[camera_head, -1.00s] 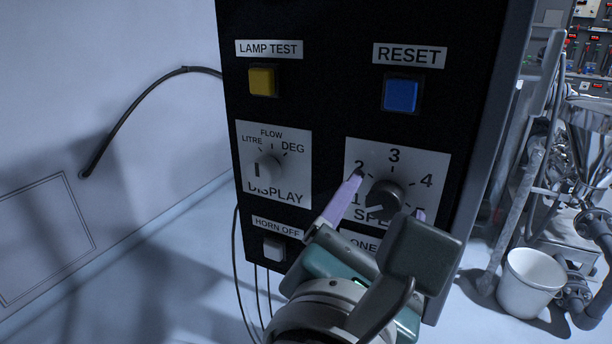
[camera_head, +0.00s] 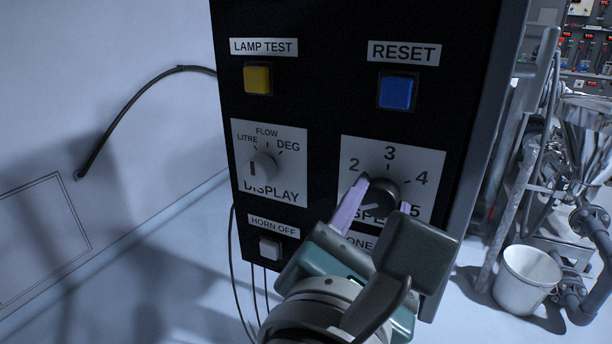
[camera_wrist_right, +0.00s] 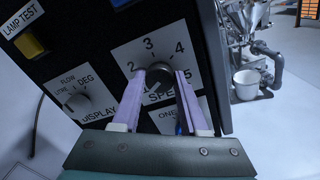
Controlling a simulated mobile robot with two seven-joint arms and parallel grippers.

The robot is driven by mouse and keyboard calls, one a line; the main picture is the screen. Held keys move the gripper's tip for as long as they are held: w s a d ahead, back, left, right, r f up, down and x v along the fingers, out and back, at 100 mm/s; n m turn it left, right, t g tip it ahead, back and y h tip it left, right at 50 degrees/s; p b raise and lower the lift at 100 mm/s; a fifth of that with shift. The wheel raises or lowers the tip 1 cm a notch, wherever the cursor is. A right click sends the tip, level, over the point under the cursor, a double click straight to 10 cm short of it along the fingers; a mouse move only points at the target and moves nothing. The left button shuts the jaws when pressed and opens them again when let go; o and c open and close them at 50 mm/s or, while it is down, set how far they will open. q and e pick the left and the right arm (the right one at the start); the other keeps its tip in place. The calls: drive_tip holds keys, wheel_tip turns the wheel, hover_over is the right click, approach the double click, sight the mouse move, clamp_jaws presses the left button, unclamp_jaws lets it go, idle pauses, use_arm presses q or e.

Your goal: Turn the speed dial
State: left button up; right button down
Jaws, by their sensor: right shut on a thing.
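The speed dial (camera_head: 382,193) is a dark round knob on a white plate marked from 1 to 5, on the black panel (camera_head: 330,100). It also shows in the right wrist view (camera_wrist_right: 159,79). My right gripper (camera_head: 384,196) is shut on the dial, with one lilac finger on its left side and one on its right. My right gripper (camera_wrist_right: 160,85) shows the same hold in the wrist view. The fingers and hand hide part of the plate's lower markings, and the pointer's exact setting is hard to read. My left gripper is not in view.
Left of the speed dial is the display dial (camera_head: 263,167). Above are the yellow lamp test button (camera_head: 258,79) and blue reset button (camera_head: 397,91). The horn off button (camera_head: 270,247) is lower left. A white bucket (camera_head: 528,280) stands on the floor at right.

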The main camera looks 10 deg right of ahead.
drive_tip(key=shift+m, duration=0.3)
drive_tip(key=m+b, duration=0.2)
drive_tip(key=m, duration=0.1)
drive_tip(key=shift+f, duration=0.15)
drive_tip(key=m+b, duration=0.1)
drive_tip(key=m, duration=0.1)
drive_tip(key=shift+m+b, duration=0.3)
drive_tip(key=shift+m, duration=0.1)
drive_tip(key=m+b, duration=0.2)
drive_tip(key=m, duration=0.1)
drive_tip(key=shift+m+b, duration=0.3)
drive_tip(key=shift+m, duration=0.1)
drive_tip(key=shift+m+b, duration=0.5)
drive_tip(key=shift+m, duration=0.3)
drive_tip(key=shift+c, duration=2.2)
unclamp_jaws()
